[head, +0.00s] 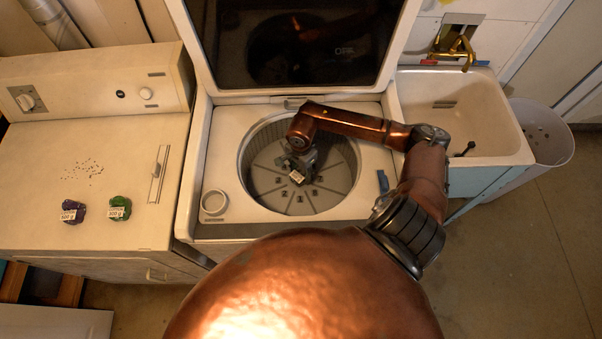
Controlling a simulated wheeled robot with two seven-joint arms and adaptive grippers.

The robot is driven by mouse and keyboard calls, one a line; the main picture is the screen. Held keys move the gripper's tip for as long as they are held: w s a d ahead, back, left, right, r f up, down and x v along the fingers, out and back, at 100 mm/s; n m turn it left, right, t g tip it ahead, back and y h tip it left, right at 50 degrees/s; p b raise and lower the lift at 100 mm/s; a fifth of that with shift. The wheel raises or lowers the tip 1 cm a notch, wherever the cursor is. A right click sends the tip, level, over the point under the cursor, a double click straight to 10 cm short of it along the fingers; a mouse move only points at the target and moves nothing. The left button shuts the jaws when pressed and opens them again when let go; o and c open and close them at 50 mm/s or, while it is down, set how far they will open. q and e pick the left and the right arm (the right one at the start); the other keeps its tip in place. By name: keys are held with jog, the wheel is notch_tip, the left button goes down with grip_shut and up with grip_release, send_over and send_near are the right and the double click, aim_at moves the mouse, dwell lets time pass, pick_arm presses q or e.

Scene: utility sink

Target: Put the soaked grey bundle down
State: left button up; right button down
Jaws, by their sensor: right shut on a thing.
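The grey bundle (297,176) shows only in part, with a small white label facing up. It is inside the round washer tub (262,180), near the middle of the opening. My right gripper (300,163) reaches down into the tub and is shut on the bundle. The gripper and wrist hide much of the bundle. I cannot tell whether the bundle touches the tub floor, which has numbered wedge sections. My left gripper is not in view.
A purple bundle (73,211) and a green bundle (119,208) lie on the left machine's top (40,170). The washer's lid (240,70) stands open behind the tub. A sink (480,125) with a brass tap (457,50) and a pale bin (548,135) are at right.

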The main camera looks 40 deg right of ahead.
jog(key=shift+w+f, duration=0.1)
jog(key=shift+f, duration=0.45)
jog(key=c, duration=1.1)
grip_release()
notch_tip(320, 180, up, 12)
jog(key=shift+r, duration=0.15)
